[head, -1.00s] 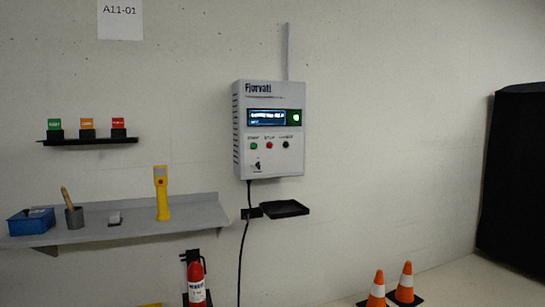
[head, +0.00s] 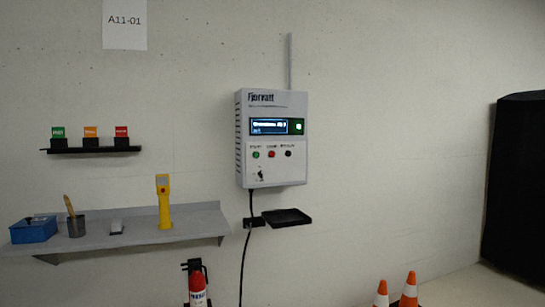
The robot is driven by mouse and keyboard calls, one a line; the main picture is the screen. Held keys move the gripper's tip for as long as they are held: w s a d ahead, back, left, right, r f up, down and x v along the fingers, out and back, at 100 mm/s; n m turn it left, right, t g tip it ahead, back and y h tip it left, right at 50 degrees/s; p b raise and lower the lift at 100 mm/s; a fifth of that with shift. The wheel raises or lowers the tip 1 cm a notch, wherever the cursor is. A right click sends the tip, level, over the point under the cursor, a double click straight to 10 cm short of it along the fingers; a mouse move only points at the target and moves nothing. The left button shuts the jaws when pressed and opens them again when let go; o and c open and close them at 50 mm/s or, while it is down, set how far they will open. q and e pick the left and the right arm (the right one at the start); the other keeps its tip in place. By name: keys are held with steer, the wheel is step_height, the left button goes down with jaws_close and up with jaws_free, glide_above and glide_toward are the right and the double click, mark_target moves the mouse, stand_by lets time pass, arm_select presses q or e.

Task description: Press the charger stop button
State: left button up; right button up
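The charger (head: 272,175) is a light grey wall box marked "Fjorvatt", with a lit display (head: 270,126) and a green light at its right. Below the display is a row of three small buttons: a green one (head: 256,155), a red stop button (head: 272,154) in the middle and a dark one (head: 288,154) at the right. Their labels are too blurred to read surely. A small switch (head: 261,174) sits under them. Neither of my grippers shows in the head view.
A grey shelf (head: 190,222) holds a blue bin (head: 33,231), a cup (head: 76,227) and a yellow handheld device (head: 164,202). A small black tray (head: 287,217) juts out below the charger. A fire extinguisher (head: 198,288) and traffic cones (head: 410,290) stand low. A dark covered shape (head: 512,190) is at right.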

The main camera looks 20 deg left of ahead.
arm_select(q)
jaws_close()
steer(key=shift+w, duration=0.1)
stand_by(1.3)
